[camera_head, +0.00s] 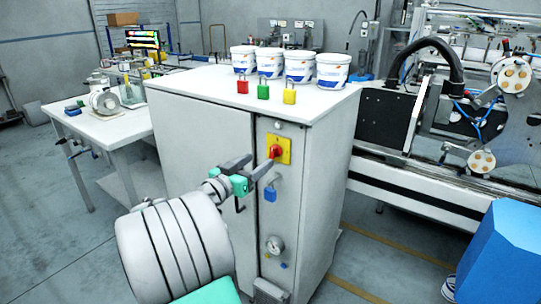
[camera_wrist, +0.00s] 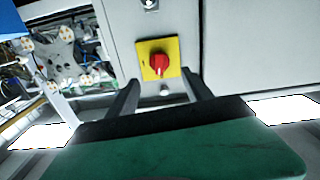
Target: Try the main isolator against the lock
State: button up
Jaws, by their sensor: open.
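The main isolator is a red knob (camera_head: 276,151) on a yellow plate (camera_head: 284,144) on the narrow front panel of the grey cabinet. In the wrist view the red knob (camera_wrist: 159,64) lies ahead of the fingertips, between them in the picture. A blue padlock (camera_head: 270,194) hangs on the panel below the isolator. I cannot tell whether its shackle engages the knob. My gripper (camera_head: 262,163) is open and empty, its fingers pointing at the isolator. Both fingers show in the wrist view (camera_wrist: 161,77). Contact with the knob cannot be made out.
Red (camera_head: 242,86), green (camera_head: 263,91) and yellow (camera_head: 289,95) padlocks sit on the cabinet top (camera_head: 210,90), before several white tubs (camera_head: 299,66). A gauge (camera_head: 275,245) is lower on the panel. A machine (camera_head: 440,110) stands right, a white table (camera_head: 105,130) left.

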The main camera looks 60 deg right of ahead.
aim_at(271, 153)
jog(key=d, duration=0.2)
jog(key=s+d, duration=0.1)
jog(key=d, duration=0.2)
jog(key=d+p, duration=0.1)
jog(key=d, duration=0.1)
jog(key=shift+s+d, duration=0.15)
jog(key=shift+d, duration=0.2)
jog(key=shift+c, duration=0.3)
